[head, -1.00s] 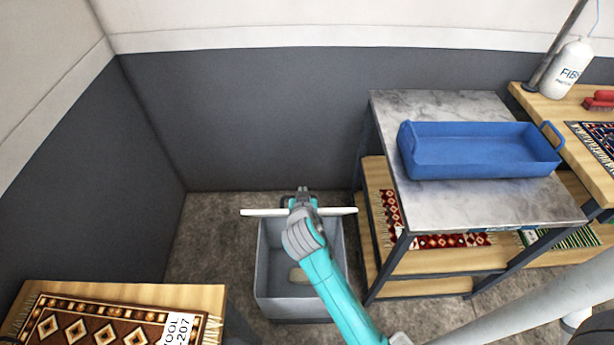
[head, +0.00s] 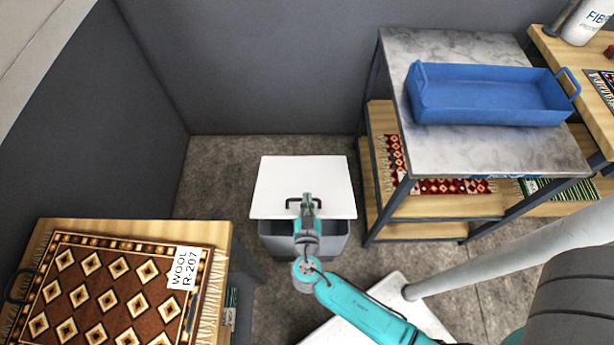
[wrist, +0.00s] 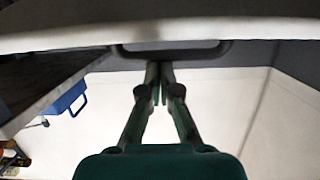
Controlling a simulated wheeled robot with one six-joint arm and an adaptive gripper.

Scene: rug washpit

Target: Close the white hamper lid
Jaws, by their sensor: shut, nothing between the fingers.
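The white hamper lid (head: 303,180) lies over the grey hamper (head: 304,243), its broad top face toward the head camera. A dark handle (head: 318,204) sits near the lid's front edge. A grey strip of the hamper shows below that edge; I cannot tell whether the lid touches the rim. My gripper (head: 307,200) is at the handle, its fingers together and empty. In the wrist view, the lid's pale edge (wrist: 60,38) crosses the top, with the handle (wrist: 215,50) beside my closed fingertips (wrist: 159,70). Contact with the handle is unclear.
At right stands a marble-topped table (head: 470,150) with a blue tray (head: 490,98) and rugs on its lower shelf. At lower left is a wooden table (head: 215,235) with a patterned rug (head: 95,290). Grey walls close off the back and left.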

